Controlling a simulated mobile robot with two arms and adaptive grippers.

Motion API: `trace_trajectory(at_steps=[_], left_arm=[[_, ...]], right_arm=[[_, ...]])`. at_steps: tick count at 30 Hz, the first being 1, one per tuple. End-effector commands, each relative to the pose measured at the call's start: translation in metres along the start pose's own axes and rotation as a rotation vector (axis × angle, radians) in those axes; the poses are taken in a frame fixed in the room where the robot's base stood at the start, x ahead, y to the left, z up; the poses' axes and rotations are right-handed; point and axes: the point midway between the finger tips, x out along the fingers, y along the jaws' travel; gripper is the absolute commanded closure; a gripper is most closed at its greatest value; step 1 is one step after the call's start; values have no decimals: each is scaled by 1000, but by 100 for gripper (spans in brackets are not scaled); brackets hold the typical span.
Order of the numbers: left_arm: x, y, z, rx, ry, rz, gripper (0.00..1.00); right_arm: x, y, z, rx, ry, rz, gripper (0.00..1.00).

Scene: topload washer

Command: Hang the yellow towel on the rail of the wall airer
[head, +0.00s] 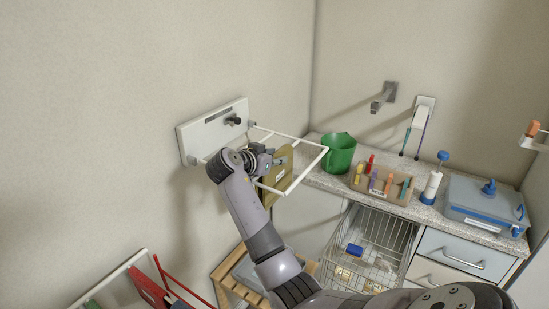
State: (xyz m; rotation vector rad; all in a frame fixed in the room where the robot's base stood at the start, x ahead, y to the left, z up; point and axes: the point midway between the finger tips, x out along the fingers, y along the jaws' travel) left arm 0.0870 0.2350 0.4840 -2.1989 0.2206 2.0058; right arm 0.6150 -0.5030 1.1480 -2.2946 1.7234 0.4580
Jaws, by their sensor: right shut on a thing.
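The wall airer (215,132) is a white plate on the left wall with a white rail frame (318,160) folded out from it. The yellow towel (283,164) looks olive-yellow and hangs down at the frame, partly behind my arm. My right gripper (272,158) is at the towel's upper part, within the frame's outline, and is shut on it. The fingertips are largely hidden, and I cannot tell whether the towel lies over a rail bar. My left gripper is not in view.
A green jug (339,153), a tray of pegs (381,186), a white bottle with a blue top (431,186) and a blue-grey box (487,206) stand on the counter. A wire basket (372,240) is below it. A slatted wooden stand (232,280) is under the airer.

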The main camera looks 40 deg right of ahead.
Motion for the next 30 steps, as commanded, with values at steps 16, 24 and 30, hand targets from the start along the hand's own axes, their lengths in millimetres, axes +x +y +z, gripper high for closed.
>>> trace_trajectory(at_steps=[16, 24, 30], left_arm=[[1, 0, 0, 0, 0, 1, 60], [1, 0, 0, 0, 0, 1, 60], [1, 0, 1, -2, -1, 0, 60]], right_arm=[[0, 0, 0, 1, 2, 0, 60], [1, 0, 1, 0, 0, 0, 49], [0, 0, 3, -2, -2, 1, 49]])
